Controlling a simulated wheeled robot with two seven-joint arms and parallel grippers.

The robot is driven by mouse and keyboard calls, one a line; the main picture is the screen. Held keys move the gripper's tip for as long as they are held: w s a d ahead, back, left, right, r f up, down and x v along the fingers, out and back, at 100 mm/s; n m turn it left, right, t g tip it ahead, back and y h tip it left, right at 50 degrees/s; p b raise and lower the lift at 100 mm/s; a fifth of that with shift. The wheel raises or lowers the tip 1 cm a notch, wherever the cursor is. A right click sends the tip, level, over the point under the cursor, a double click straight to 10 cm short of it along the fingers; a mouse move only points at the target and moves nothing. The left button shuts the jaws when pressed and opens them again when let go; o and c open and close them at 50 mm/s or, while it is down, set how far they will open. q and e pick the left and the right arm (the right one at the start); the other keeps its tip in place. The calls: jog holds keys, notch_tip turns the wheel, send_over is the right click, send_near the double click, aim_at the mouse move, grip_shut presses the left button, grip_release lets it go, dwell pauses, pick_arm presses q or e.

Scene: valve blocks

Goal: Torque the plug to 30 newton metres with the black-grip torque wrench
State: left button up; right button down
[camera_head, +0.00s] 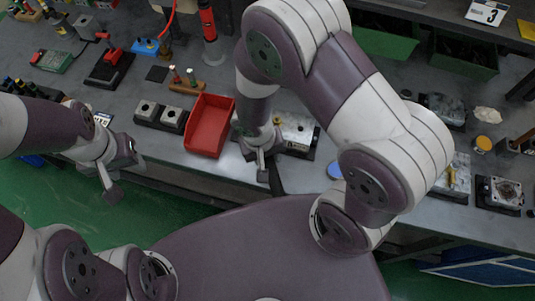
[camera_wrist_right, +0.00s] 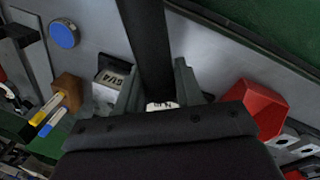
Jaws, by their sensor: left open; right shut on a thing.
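My right gripper (camera_head: 263,163) is shut on the black grip of the torque wrench (camera_head: 275,180), beside a silver valve block (camera_head: 299,130) on a dark base. In the right wrist view the long black grip (camera_wrist_right: 148,45) runs up from between the fingers of the right gripper (camera_wrist_right: 160,88). The wrench head is hidden, and I cannot tell whether it touches the plug. A small brass-coloured part (camera_head: 277,122) shows on the block, partly behind my arm; I cannot tell if it is the plug. My left gripper (camera_head: 124,178) is open and empty, in front of the bench edge.
A red bin (camera_head: 209,127) stands left of the block. Several other blocks and fittings, such as a square flanged one (camera_head: 504,192), sit at the right. A blue disc (camera_head: 335,170) lies near the block. Tools line the left of the bench.

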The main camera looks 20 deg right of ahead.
jog(key=shift+w+a+m, duration=0.2)
jog(key=shift+a+m, duration=0.7)
jog(key=shift+a, duration=0.3)
jog(key=shift+w+a+m, duration=0.2)
jog(key=shift+a+m, duration=0.25)
jog(key=shift+a, duration=0.15)
jog(key=shift+w+a+m, duration=0.15)
jog(key=shift+a+m, duration=0.3)
jog(key=shift+a, duration=0.1)
jog(key=shift+w+a+m+g+b, duration=0.15)
jog(key=shift+w+a+m+g, duration=0.1)
jog(key=shift+a+m, duration=0.3)
jog(key=shift+w+a+m+g+b, duration=0.15)
jog(key=shift+w+a+m, duration=0.1)
jog(key=shift+a+m, duration=0.25)
